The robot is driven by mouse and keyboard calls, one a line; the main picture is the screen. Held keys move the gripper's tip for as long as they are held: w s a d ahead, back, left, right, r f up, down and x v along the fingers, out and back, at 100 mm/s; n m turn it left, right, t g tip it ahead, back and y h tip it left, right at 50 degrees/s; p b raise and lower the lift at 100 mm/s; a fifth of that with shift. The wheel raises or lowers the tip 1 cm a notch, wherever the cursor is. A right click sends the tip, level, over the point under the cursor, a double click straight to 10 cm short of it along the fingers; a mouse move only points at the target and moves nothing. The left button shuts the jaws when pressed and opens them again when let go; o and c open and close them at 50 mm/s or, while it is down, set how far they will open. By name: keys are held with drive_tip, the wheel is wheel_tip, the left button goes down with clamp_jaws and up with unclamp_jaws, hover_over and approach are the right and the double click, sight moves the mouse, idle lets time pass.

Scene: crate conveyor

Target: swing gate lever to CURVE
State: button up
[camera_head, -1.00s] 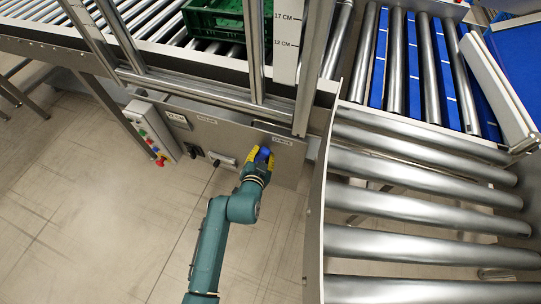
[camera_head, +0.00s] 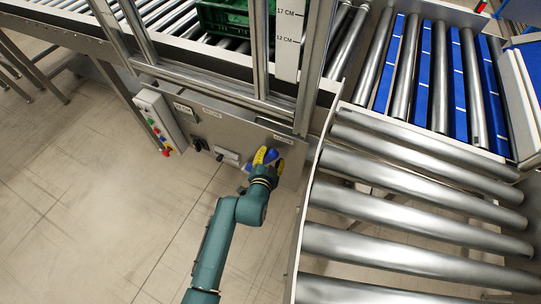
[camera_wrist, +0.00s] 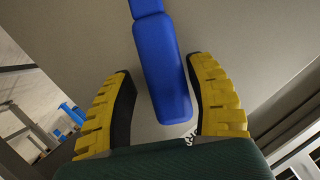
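The blue gate lever (camera_wrist: 167,75) shows in the wrist view as a long bar on a grey panel, tilted slightly, its lower end between my fingers. My gripper (camera_wrist: 165,108) has two yellow fingers with dark inner pads. They stand apart, one on each side of the lever. A gap shows on the left; the right finger is very close, and I cannot tell if it touches. In the head view my gripper (camera_head: 267,160) is at the front panel (camera_head: 233,129), below a small label, and partly covers the blue lever (camera_head: 271,156). The label's text is too small to read surely.
A control box with coloured buttons (camera_head: 160,122) and dark knobs (camera_head: 199,145) are left of the lever. A green crate (camera_head: 222,18) sits on the rollers above, behind metal posts. The curved roller conveyor (camera_head: 415,184) lies close on the right. Open floor is at lower left.

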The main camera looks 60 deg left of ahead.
drive_tip(key=shift+o, duration=0.2)
drive_tip(key=shift+r, duration=0.15)
drive_tip(key=v, duration=1.2)
